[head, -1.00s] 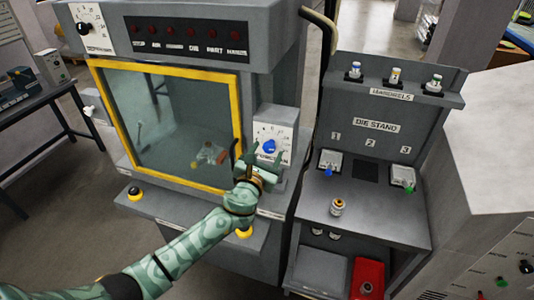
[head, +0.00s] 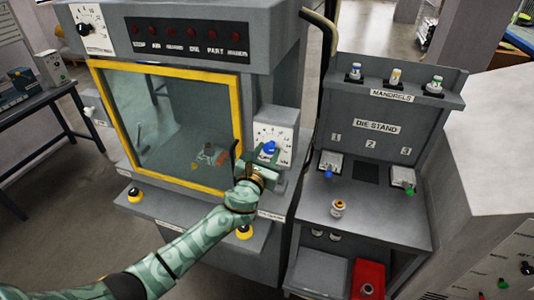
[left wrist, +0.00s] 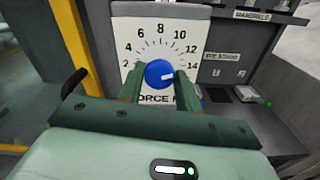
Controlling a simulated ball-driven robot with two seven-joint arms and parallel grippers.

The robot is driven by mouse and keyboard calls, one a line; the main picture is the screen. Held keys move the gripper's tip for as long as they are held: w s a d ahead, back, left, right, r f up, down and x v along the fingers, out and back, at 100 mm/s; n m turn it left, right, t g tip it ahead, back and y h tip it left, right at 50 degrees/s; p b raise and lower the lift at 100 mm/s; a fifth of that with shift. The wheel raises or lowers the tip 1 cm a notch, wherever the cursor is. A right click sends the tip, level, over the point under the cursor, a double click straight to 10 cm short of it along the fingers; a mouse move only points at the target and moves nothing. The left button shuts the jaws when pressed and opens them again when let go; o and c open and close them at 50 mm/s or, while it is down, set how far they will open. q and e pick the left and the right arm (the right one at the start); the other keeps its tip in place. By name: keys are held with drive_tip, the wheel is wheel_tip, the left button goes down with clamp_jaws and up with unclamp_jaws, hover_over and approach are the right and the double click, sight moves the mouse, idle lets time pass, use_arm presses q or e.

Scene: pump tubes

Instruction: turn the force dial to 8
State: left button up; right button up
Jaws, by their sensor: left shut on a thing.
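The force dial is a white plate (head: 285,137) with a blue knob (head: 269,148), on the grey machine front right of the yellow-framed window. In the left wrist view the blue knob (left wrist: 159,71) sits in the middle of the numbered scale (left wrist: 160,40), which shows 2 to 14. The fingers hide part of the lower label. My right gripper is not in view.
The yellow-framed window (head: 240,120) is close left of my gripper, with a dark handle at its right edge. The die stand (head: 376,127) with mandrels stands to the right. A red bin (head: 368,278) is below it. A black-and-white dial (head: 92,28) is at upper left.

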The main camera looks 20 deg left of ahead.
use_arm(q)
drive_tip(key=n, duration=0.4)
drive_tip(key=shift+f+b, duration=0.1)
drive_tip(key=shift+b, duration=0.25)
drive_tip(key=n, duration=0.3)
drive_tip(key=shift+a+n+b, duration=0.1)
drive_tip(key=shift+n+b, duration=0.2)
drive_tip(key=n, duration=0.6)
drive_tip(key=shift+a+f+b, duration=0.1)
drive_tip(key=shift+b, duration=0.25)
drive_tip(key=shift+n, duration=0.3)
drive_tip(key=o, duration=1)
drive_tip(key=shift+c, duration=0.2)
drive_tip(key=s, duration=1.6)
drive_tip(key=shift+s+a, duration=0.2)
drive_tip(key=shift+a, duration=0.05)
